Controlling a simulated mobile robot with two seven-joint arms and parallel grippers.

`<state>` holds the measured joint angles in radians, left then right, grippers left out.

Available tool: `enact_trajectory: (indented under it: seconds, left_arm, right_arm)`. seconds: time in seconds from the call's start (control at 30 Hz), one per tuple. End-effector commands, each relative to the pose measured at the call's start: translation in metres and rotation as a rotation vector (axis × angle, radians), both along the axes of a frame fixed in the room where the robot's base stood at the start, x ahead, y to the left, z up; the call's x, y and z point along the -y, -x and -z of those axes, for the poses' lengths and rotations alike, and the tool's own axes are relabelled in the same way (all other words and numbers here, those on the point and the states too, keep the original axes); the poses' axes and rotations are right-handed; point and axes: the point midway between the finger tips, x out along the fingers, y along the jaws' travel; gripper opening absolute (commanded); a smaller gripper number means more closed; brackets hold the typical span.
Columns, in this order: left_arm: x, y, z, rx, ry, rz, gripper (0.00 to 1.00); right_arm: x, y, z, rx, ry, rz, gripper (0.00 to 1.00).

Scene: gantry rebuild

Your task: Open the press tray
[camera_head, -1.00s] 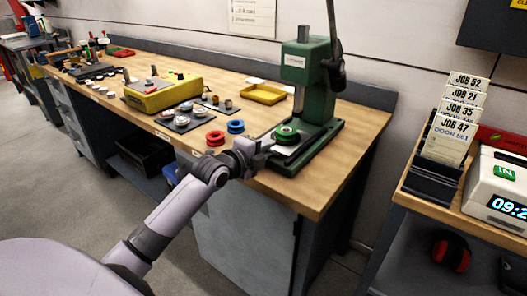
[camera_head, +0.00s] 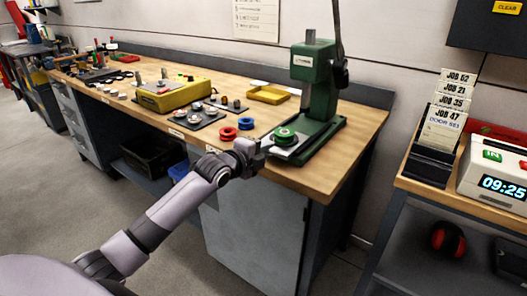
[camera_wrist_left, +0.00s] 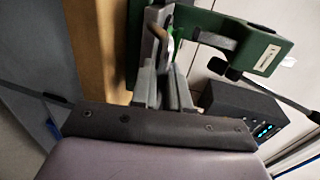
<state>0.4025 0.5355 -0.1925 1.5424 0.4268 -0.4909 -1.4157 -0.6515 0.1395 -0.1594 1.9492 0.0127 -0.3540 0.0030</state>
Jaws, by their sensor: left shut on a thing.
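The green press (camera_head: 317,85) stands on the wooden bench, near its right end. Its press tray (camera_head: 288,150) is a pale metal plate low at the front, with a green round piece (camera_head: 285,134) on it. My left gripper (camera_head: 261,149) is shut on the tray's front end, at the bench's front edge. In the left wrist view the fingers (camera_wrist_left: 165,85) are closed together against the tray's end, with the press (camera_wrist_left: 245,40) beyond. The exact grip is hard to see. My right gripper is not in view.
Red (camera_head: 228,133) and blue (camera_head: 246,123) rings lie left of the tray. A yellow tray (camera_head: 269,94) and a yellow box (camera_head: 170,94) sit farther back. A side table with a time clock (camera_head: 497,178) stands at right. The floor in front is clear.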

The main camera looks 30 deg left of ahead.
Motion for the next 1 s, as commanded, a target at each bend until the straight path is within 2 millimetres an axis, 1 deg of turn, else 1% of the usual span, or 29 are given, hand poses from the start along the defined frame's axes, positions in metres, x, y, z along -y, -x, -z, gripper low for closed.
enact_trajectory:
  seconds: [0.3,0.33,0.37,0.73,0.87,1.0]
  left_arm:
    - [0.001,0.000,0.001,-0.002,0.000,0.001,0.00]
    - [0.001,0.000,0.001,-0.002,0.000,0.001,0.25]
    - [0.001,0.000,0.001,-0.002,0.000,0.000,0.30]
    - [-0.001,0.003,0.000,-0.001,-0.001,-0.001,0.30]
    - [-0.001,0.013,-0.002,-0.001,-0.003,0.000,0.30]
    - [-0.003,0.030,-0.005,-0.002,-0.003,0.001,0.30]
  right_arm:
    - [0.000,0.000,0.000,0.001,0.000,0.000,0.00]
    - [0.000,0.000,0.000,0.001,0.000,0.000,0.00]
    - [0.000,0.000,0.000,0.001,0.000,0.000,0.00]
    - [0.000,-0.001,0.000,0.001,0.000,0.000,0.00]
    - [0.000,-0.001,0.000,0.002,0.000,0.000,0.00]
    - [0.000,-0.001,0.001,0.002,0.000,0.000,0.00]
